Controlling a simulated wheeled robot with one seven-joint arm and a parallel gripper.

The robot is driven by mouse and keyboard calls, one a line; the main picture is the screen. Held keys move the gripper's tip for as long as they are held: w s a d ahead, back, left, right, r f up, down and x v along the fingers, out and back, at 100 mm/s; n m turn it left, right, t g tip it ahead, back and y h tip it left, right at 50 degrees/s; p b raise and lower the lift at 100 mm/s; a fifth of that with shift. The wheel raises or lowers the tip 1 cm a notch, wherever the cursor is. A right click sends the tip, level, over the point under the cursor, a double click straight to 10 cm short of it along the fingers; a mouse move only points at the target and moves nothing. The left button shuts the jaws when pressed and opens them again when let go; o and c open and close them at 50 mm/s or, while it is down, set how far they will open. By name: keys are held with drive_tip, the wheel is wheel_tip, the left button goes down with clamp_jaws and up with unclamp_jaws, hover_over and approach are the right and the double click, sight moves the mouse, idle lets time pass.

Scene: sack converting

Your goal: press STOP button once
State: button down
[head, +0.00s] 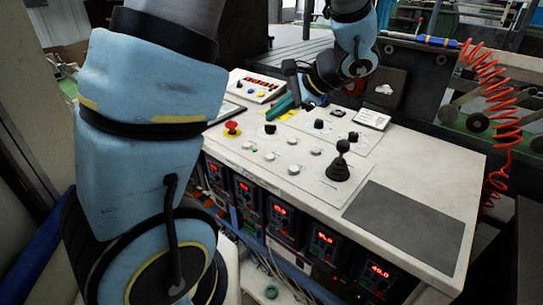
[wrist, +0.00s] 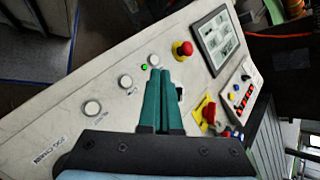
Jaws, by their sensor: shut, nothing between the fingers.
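My gripper (wrist: 161,72) has its green fingers together and empty in the wrist view. Its tips appear just beside the upper white round button (wrist: 154,60) and a small lit green lamp (wrist: 144,67). Two more white buttons, a middle one (wrist: 126,81) and a lower one (wrist: 92,107), lie further left. Their labels are too small to read, so I cannot tell which is STOP. In the head view my gripper (head: 269,117) reaches down over the far part of the console (head: 400,165). Whether the tips touch the panel is unclear.
A yellow-and-red switch (wrist: 207,110) stands right of the fingers. A black joystick (head: 338,166) rises from the console. A red coiled hose (head: 497,95) hangs at right.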

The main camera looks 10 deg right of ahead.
drive_tip(key=shift+f+b, duration=3.4)
drive_tip(key=shift+f, duration=1)
drive_tip(key=shift+f+b, duration=0.35)
drive_tip(key=shift+f, duration=0.1)
drive_tip(key=shift+f+b, duration=0.3)
drive_tip(key=shift+f, duration=0.1)
drive_tip(key=shift+r, duration=0.1)
drive_tip(key=shift+r+p, duration=0.65)
drive_tip(key=shift+r, duration=0.15)
wheel_tip(320, 180, up, 5)
drive_tip(key=p, duration=0.4)
